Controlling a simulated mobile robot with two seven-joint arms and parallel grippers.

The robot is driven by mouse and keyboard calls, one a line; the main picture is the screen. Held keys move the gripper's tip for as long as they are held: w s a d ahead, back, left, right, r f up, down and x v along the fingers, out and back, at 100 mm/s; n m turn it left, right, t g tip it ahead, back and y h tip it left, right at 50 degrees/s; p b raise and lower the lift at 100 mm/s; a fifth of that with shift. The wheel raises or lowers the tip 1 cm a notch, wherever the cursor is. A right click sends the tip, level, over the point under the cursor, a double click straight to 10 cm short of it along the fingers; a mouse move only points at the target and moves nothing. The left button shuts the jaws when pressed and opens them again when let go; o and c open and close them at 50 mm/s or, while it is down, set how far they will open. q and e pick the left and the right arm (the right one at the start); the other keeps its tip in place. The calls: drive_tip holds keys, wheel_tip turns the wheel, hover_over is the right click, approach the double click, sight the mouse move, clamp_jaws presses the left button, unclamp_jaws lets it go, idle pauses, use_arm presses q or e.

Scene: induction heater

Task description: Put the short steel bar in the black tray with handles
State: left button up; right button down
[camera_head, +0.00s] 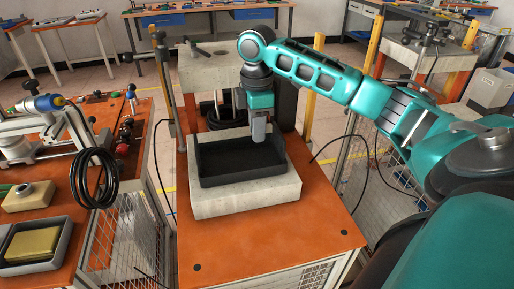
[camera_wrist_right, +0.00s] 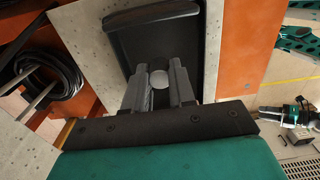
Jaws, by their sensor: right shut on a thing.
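The black tray (camera_head: 225,172) sits on a pale stone-like block on the orange table, in the middle of the head view. Its dark floor and rim also show in the wrist view (camera_wrist_right: 150,32). My right gripper (camera_head: 258,139) points down over the tray's right back part. In the wrist view the two fingers of my right gripper (camera_wrist_right: 158,84) are shut on the short steel bar (camera_wrist_right: 159,78), whose round light grey end shows between them. The bar's height above the tray floor is hard to tell. My left gripper is not in view.
The pale block (camera_head: 248,197) stands on the orange table (camera_head: 270,240). Behind the tray are a coiled black cable (camera_head: 222,116) and a grey machine block (camera_head: 208,70). A cluttered workbench (camera_head: 150,112) stands at left with a yellow block in a grey tray (camera_head: 62,236).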

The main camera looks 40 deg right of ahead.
sight(257, 160)
drive_tip(key=shift+f, duration=3.2)
drive_tip(key=c, duration=0.9)
unclamp_jaws()
drive_tip(key=shift+f, duration=0.1)
drive_tip(key=shift+c, duration=0.2)
wheel_tip(257, 160, up, 12)
drive_tip(key=shift+r, duration=0.15)
